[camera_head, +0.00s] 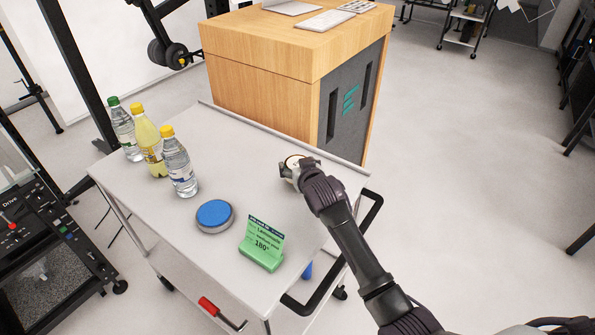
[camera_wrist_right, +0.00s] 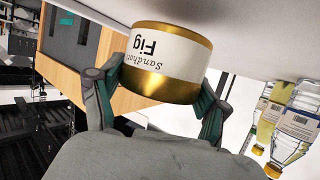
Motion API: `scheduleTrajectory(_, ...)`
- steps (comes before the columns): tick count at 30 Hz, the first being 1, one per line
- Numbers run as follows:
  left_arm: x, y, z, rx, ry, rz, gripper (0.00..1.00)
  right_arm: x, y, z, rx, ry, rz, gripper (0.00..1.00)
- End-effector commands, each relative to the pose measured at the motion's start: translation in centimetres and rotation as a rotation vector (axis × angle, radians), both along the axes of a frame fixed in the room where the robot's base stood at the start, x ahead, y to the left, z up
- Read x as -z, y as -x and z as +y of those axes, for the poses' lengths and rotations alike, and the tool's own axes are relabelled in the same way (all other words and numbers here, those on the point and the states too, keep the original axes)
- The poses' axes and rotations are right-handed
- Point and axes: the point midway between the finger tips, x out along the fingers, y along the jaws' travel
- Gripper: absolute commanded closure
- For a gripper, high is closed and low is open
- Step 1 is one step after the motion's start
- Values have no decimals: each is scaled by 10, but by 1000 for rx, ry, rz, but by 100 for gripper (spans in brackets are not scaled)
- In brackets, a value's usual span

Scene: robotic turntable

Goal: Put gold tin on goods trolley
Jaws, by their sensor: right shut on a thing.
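The gold tin with a white "Fig" label (camera_wrist_right: 160,60) is in my right gripper (camera_wrist_right: 163,76), with a finger on each side of it. In the head view, the tin (camera_head: 293,162) shows partly behind my right gripper (camera_head: 303,170), over the far right part of the white goods trolley's top (camera_head: 235,148). The tin is very close to the trolley top; I cannot tell whether it touches. The wrist view is turned upside down, with the trolley top (camera_wrist_right: 250,22) above the tin. My left gripper is not in view.
Three bottles (camera_head: 148,142) stand at the trolley's left. A blue-topped round disc (camera_head: 214,214) and a green sign holder (camera_head: 262,252) stand near the front. A wooden cabinet (camera_head: 262,85) stands behind. The trolley top between bottles and tin is clear.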

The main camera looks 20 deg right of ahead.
Motion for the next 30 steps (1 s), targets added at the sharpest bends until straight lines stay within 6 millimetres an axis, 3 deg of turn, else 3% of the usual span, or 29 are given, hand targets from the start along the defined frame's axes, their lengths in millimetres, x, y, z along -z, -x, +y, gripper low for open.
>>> scheduleTrajectory(5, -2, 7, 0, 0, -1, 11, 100, 21, 1, 1, -2, -1, 0, 67)
scheduleTrajectory(17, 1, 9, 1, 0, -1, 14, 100, 27, 1, 1, -1, 0, -1, 67)
scheduleTrajectory(18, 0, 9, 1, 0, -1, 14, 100, 27, 1, 1, -1, 0, 1, 20)
scheduleTrajectory(21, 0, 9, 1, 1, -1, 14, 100, 27, 1, 1, -1, 0, 1, 3)
scheduleTrajectory(30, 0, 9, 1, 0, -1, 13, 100, 27, 1, 1, -1, 0, 1, 0)
